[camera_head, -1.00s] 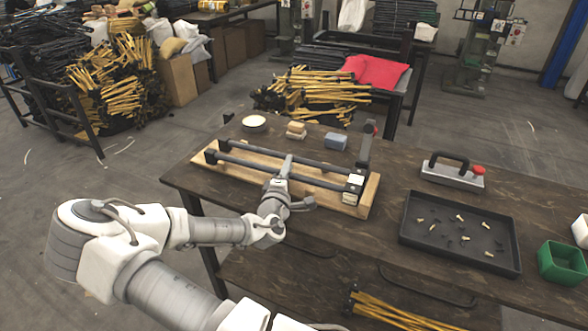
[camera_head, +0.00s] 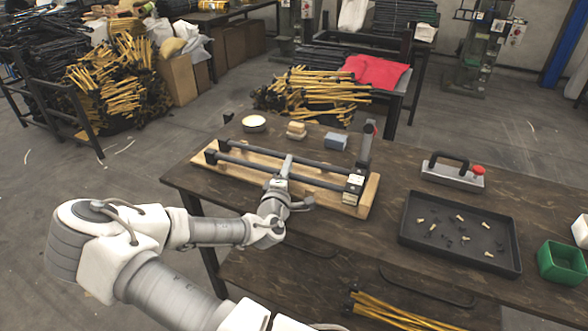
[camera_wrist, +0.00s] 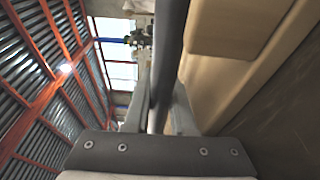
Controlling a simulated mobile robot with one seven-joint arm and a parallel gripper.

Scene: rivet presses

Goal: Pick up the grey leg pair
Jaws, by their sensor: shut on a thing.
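The grey leg pair (camera_head: 322,181) is two long dark grey tubes lying side by side with dark end pieces. It lies along a pale wooden board (camera_head: 340,207) on the brown workbench, in the head view. My gripper (camera_head: 287,164) reaches in from the front and is shut on the front tube near its middle. In the wrist view my gripper (camera_wrist: 160,105) has one finger on each side of a dark tube (camera_wrist: 168,50). The board's wood shows to the right there. I cannot tell whether the tubes are clear of the board.
A dark upright post (camera_head: 365,148) stands at the board's right end. To the right are a black tray (camera_head: 460,252), a handled tool (camera_head: 452,175) and a green bin (camera_head: 562,263).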

